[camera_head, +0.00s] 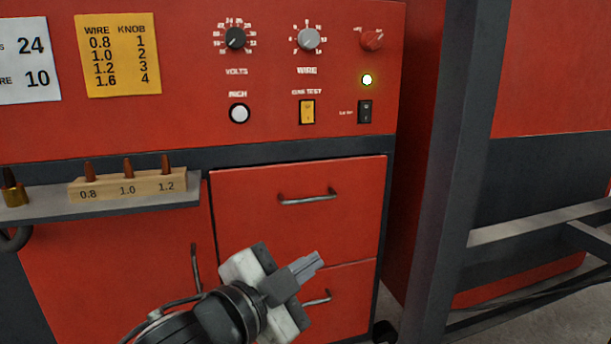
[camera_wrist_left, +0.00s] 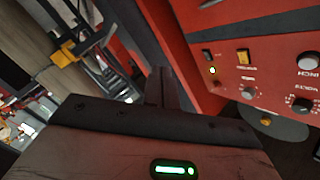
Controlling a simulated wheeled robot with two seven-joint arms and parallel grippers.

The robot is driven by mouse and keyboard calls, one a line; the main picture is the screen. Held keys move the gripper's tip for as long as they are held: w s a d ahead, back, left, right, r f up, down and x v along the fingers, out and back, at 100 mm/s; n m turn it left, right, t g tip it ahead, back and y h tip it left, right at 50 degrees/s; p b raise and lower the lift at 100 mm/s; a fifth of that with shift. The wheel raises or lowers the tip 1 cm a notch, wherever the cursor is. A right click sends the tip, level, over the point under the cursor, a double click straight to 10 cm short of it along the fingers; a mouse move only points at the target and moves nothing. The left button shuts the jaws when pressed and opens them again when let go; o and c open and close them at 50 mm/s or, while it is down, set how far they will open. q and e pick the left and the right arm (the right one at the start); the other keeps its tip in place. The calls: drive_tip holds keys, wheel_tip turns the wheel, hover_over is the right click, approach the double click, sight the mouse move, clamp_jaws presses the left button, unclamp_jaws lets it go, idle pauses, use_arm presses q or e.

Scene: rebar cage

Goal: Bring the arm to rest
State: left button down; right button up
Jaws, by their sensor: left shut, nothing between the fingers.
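My left gripper (camera_head: 308,264) is in the lower middle of the head view, in front of the red cabinet's drawers. Its fingers are together with nothing between them, pointing up and to the right. In the left wrist view its dark fingers (camera_wrist_left: 161,88) show at the centre, apart from the red panel (camera_wrist_left: 270,85). My left arm comes in from the bottom of the head view. My right gripper is not in either view.
The red cabinet (camera_head: 290,230) has drawer handles (camera_head: 307,197) close to my gripper. A grey shelf (camera_head: 60,208) at left holds a wooden block (camera_head: 140,185) with several copper tips. A dark upright post (camera_head: 450,170) stands at right. Knobs and switches are on the panel above.

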use_arm(q)
drive_tip(key=s+a+f+n+g+y, duration=0.1)
drive_tip(key=s+a+f+n, duration=0.3)
drive_tip(key=f, duration=0.7)
drive_tip(key=s+a+f+n+g+y, duration=0.1)
drive_tip(key=s+a+f+n+y, duration=0.3)
drive_tip(key=s+f, duration=0.3)
drive_tip(key=s+a+f+n+g+y, duration=0.1)
drive_tip(key=s+a+f+n, duration=0.4)
drive_tip(key=f, duration=1)
drive_tip(key=shift+s+a+f+n+y, duration=0.2)
drive_tip(key=shift+s+a+n+y, duration=0.15)
drive_tip(key=shift+a+y, duration=0.4)
